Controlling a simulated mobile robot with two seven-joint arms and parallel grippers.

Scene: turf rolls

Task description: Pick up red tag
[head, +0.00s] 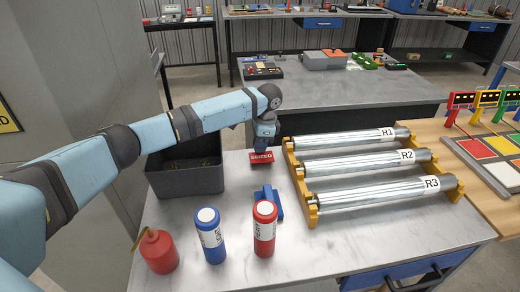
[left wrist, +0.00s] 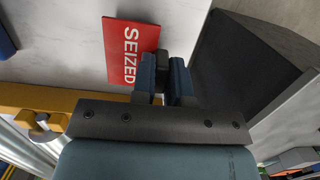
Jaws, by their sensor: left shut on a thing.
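The red tag (head: 261,158) with white "SEIZED" lettering is at the back of the grey worktable, right of the dark bin. It also shows in the left wrist view (left wrist: 128,45), beside the fingers. My left gripper (head: 261,148) points down just behind the tag. In the left wrist view, its two blue fingers (left wrist: 165,72) are shut on a small dark piece at the tag's edge. I cannot tell whether the tag touches the tabletop. My right gripper is not in view.
A dark open bin (head: 186,180) stands left of the tag. The yellow rack (head: 312,207) with rollers R1, R2 and R3 is to the right. A blue piece (head: 268,201), a red bottle (head: 265,229), a blue bottle (head: 210,236) and a red oil can (head: 156,250) stand in front.

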